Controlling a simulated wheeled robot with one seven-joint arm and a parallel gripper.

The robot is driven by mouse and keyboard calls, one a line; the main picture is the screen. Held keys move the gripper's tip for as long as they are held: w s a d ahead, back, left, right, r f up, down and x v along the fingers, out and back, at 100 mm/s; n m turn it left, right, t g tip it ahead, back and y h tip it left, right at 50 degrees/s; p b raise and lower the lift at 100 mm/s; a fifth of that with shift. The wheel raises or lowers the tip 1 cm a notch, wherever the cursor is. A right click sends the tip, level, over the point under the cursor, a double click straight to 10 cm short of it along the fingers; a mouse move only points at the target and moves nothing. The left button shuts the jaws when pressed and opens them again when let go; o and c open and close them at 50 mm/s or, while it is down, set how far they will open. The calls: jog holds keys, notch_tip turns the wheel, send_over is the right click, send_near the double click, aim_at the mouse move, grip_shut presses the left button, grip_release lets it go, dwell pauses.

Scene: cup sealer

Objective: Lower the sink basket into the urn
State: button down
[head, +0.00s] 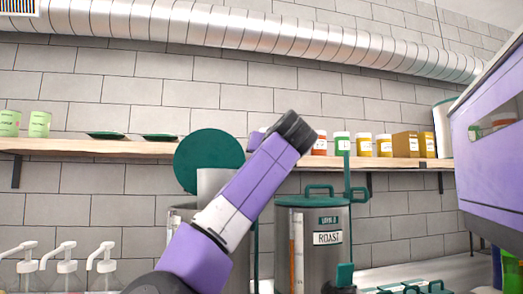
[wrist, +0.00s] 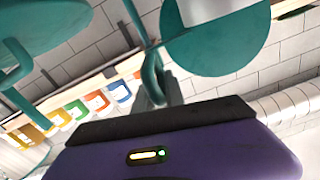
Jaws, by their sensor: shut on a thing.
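My gripper (wrist: 153,92) is shut on a slim teal handle (wrist: 174,90) in the wrist view, with a teal rod (wrist: 135,20) running away from it. I take this to be the sink basket's handle, but the join is out of sight. In the head view my arm hides the fingertips and the held part. A light grey cylinder (head: 212,182), perhaps the basket, shows in front of a round teal lid (head: 209,155). Both show in the wrist view, the lid (wrist: 222,45) and the cylinder (wrist: 205,8). A steel urn (head: 181,222) stands below, mostly behind my arm.
A second urn (head: 310,255), marked ROAST, stands close on the right with its teal lid (head: 318,199) on. Behind is a wooden shelf (head: 90,146) with jars and boxes. White pump dispensers (head: 65,256) stand at left; a purple cabinet (head: 485,170) juts in at right.

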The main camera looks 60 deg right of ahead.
notch_tip(320, 180, down, 12)
jog(key=b, duration=0.5)
jog(key=shift+w+r, duration=0.2)
jog(key=c, duration=1.5)
grip_release()
jog(key=shift+a, duration=0.15)
jog(key=shift+o, duration=0.2)
jog(key=shift+s+r, duration=0.1)
jog(key=shift+s, duration=0.05)
jog(key=b+v, duration=0.1)
jog(key=v, duration=0.6)
jog(key=shift+s+a, duration=0.15)
jog(key=shift+a, duration=0.1)
